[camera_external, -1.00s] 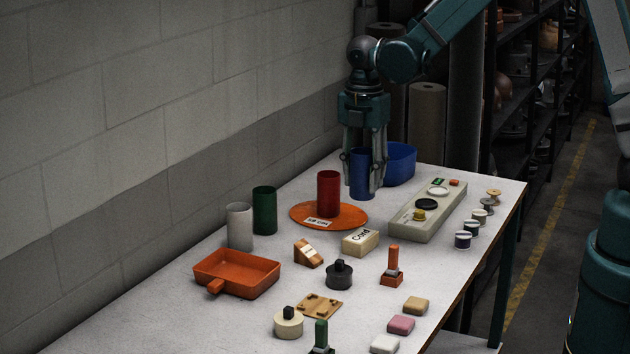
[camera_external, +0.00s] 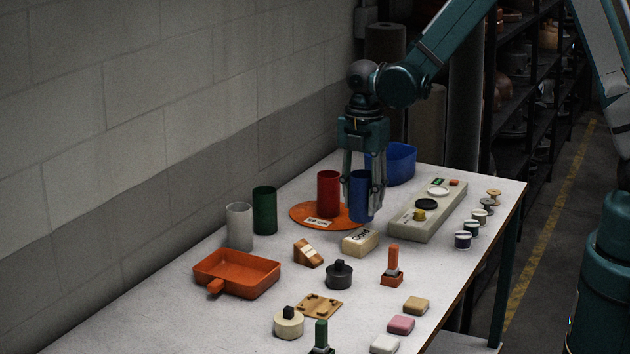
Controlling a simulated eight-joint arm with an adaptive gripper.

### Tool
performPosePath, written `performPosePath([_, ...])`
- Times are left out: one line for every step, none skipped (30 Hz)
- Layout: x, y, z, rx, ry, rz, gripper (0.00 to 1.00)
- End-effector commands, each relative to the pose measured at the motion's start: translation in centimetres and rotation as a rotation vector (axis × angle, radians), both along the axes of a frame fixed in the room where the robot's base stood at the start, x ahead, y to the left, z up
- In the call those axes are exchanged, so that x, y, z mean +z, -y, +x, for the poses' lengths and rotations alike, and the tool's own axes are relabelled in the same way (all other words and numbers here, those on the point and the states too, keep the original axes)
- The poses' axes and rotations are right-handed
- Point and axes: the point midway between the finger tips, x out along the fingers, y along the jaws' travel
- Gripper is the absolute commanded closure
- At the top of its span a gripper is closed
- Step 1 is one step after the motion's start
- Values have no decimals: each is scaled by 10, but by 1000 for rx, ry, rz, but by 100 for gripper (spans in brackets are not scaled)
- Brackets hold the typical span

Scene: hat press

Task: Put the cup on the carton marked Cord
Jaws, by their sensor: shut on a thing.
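My gripper (camera_external: 362,207) is shut on a blue cup (camera_external: 360,196), which is upright between its fingers. I cannot tell how far the cup is above the table. A red cup (camera_external: 328,193) stands on a round orange mat (camera_external: 299,213) to the left. A green cup (camera_external: 264,210) and a white cup (camera_external: 239,225) stand farther left.
A blue bin (camera_external: 402,164) stands behind my gripper. A long grey panel (camera_external: 404,229) lies to the right, with several spools beyond it. An orange tray (camera_external: 262,283), a wooden wedge (camera_external: 308,253), a dark knobbed weight (camera_external: 339,275) and an orange stamp (camera_external: 392,270) lie in front.

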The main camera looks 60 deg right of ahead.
Motion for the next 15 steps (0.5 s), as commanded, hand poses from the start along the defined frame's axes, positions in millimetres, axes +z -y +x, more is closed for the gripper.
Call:
performPosePath([-1, 0, 0, 0, 0, 0, 79])
performPosePath([-2, 0, 0, 0, 0, 0, 79])
performPosePath([-4, 0, 0, 0, 0, 0, 79])
performPosePath([-5, 0, 0, 0, 0, 0, 79])
performPosePath([-7, 0, 0, 0, 0, 0, 79])
performPosePath([-11, 0, 1, 0, 0, 0, 79])
performPosePath([-14, 0, 1, 0, 0, 0, 79])
performPosePath([-16, 0, 1, 0, 0, 0, 79])
performPosePath([-21, 0, 0, 0, 0, 0, 79])
performPosePath([-24, 0, 0, 0, 0, 0, 79])
performPosePath([-26, 0, 0, 0, 0, 0, 79])
performPosePath([-30, 0, 1, 0, 0, 0, 79])
performPosePath([-33, 0, 1, 0, 0, 0, 79])
performPosePath([-35, 0, 0, 0, 0, 0, 79])
performPosePath([-38, 0, 0, 0, 0, 0, 79])
